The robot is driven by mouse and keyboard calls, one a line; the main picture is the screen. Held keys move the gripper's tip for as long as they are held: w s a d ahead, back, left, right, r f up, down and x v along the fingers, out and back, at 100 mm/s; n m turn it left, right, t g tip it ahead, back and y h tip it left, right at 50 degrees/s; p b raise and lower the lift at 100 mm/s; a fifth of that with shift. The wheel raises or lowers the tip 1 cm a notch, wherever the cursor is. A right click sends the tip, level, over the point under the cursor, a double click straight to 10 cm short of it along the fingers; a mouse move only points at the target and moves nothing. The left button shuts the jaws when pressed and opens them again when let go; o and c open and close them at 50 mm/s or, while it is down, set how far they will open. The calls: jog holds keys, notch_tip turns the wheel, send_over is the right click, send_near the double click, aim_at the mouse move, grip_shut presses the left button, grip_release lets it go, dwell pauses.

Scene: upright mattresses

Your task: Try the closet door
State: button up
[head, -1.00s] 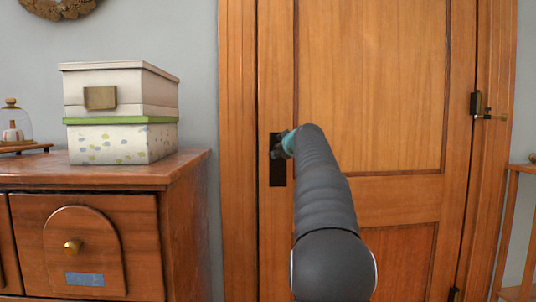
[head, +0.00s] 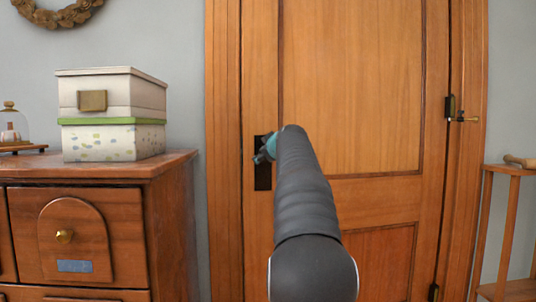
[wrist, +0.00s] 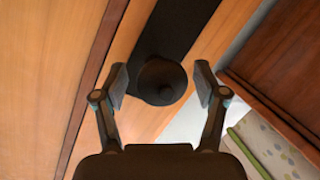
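The wooden closet door (head: 350,90) appears shut in its frame in the head view. A dark plate (head: 263,180) is on its left side, partly hidden by my arm's end. In the wrist view, a round dark knob (wrist: 162,72) stands out from the black plate (wrist: 183,25). My gripper (wrist: 160,88) is open, with one finger on each side of the knob. A gap shows between the knob and each finger, so I see no grip on it. In the head view my gripper (head: 266,151) is at the plate, its fingers small and partly hidden.
A wooden dresser (head: 170,235) with two stacked boxes (head: 112,115) stands left of the door. A black latch with a brass part (head: 456,108) is on the door's right side. A small wooden stand (head: 510,220) is at the far right.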

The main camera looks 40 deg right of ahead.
jog(key=v, duration=1.2)
jog(key=shift+f, duration=0.1)
dwell(0.9)
